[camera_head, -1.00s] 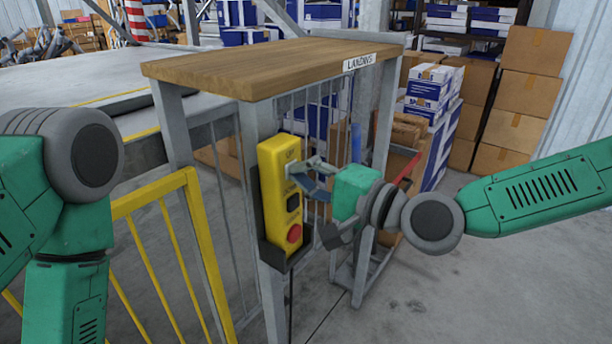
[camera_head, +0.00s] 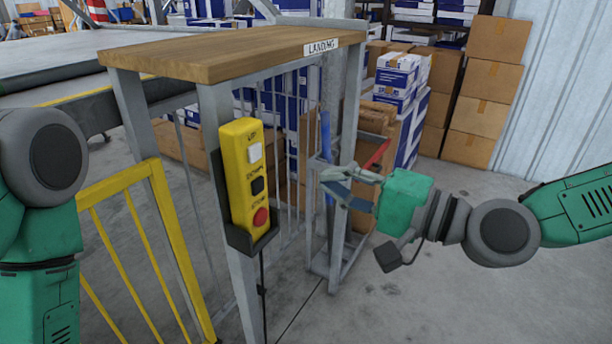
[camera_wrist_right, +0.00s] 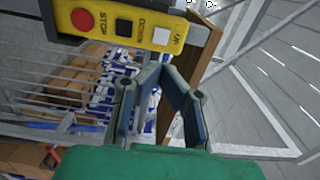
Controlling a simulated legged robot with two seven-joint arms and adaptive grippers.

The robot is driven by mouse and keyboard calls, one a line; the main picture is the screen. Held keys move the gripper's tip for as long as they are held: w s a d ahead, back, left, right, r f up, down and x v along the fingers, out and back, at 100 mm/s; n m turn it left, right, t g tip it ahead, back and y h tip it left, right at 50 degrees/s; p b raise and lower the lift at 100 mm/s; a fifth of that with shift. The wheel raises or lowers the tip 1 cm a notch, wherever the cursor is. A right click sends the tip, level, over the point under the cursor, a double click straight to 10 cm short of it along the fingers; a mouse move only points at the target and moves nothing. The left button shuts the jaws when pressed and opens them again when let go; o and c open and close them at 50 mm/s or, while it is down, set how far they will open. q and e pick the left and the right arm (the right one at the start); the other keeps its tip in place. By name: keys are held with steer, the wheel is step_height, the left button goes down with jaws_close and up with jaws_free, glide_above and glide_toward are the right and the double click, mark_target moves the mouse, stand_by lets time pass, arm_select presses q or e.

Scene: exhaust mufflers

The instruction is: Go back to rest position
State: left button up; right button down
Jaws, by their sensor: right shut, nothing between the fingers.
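My right gripper (camera_head: 334,182) is in the middle of the head view, to the right of the yellow control box and apart from it. Its fingers are shut with nothing between them. The right wrist view also shows its fingers (camera_wrist_right: 154,88). The yellow control box (camera_head: 243,180) hangs in a dark holder on a grey post, with a white UP button, a black DOWN button and a red STOP button all visible. The box also shows at the top of the right wrist view (camera_wrist_right: 66,18). My left arm is at the left edge; its gripper is out of view.
A wooden-topped stand (camera_head: 230,55) labelled LANDING rises above the box. A yellow railing (camera_head: 165,230) stands at the lower left. Cardboard boxes (camera_head: 492,90) are stacked at the back right. The floor at lower right is clear.

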steer(key=s+f+n+g+h, duration=0.1)
steer(key=s+f+g+h, duration=0.3)
steer(key=f, duration=0.7)
steer(key=s+f+n+g+h, duration=0.1)
steer(key=s+f, duration=0.5)
steer(key=f, duration=0.6)
steer(key=s+d+f+n+g+h, duration=0.3)
steer(key=s+d+f+g+h, duration=0.15)
steer(key=s+d+f, duration=0.7)
arm_select(q)
steer(key=shift+d, duration=0.8)
arm_select(e)
steer(key=s+d+f+n+h, duration=0.2)
steer(key=d+f+h, duration=0.3)
steer(key=d, duration=0.6)
steer(key=shift+s+d+f+n, duration=0.4)
steer(key=shift+s, duration=0.2)
